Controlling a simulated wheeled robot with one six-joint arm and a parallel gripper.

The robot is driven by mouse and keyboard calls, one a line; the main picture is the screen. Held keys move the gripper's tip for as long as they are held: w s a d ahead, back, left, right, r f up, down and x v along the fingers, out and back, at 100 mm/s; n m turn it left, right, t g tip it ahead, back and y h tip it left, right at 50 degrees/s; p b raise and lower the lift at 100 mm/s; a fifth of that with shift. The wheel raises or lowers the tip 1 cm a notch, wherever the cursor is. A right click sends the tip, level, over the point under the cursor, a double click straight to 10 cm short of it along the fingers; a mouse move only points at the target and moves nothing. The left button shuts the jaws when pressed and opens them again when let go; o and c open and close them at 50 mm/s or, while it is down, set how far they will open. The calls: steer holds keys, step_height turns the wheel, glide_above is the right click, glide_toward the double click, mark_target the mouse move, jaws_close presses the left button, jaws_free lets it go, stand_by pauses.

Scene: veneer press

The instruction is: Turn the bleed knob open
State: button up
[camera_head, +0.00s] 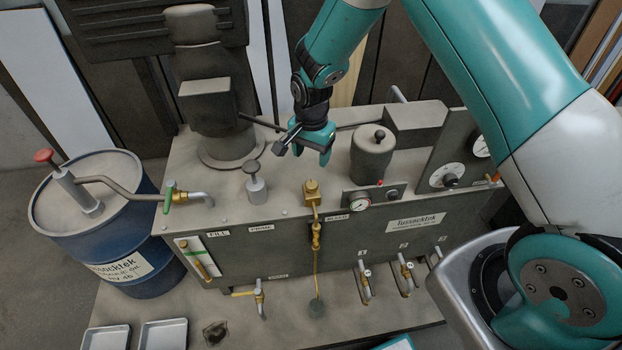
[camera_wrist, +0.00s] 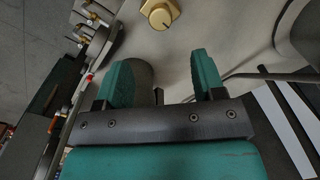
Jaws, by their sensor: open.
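The bleed knob (camera_head: 312,188) is a small brass-yellow knob on the top of the grey press unit, near its front edge, above a brass pipe. In the wrist view the bleed knob (camera_wrist: 159,13) sits at the top edge, partly cut off, with a dark line on its face. My gripper (camera_head: 305,149) is open and empty above the unit's top, behind the knob in the head view. In the wrist view its two teal fingers (camera_wrist: 160,72) are spread apart, and the knob lies beyond them, not between them.
A grey cylindrical cap (camera_head: 373,155) stands right of the knob, and a plunger-like pump knob (camera_head: 256,185) stands left. A pressure gauge (camera_head: 360,204) is on the front. A blue oil drum (camera_head: 95,225) stands at left. Brass taps (camera_head: 365,280) line the lower front.

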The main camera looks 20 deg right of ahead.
mark_target(311, 184)
step_height(311, 184, down, 11)
steer(key=shift+r+p, duration=0.1)
steer(key=shift+p, duration=0.6)
steer(key=c, duration=0.9)
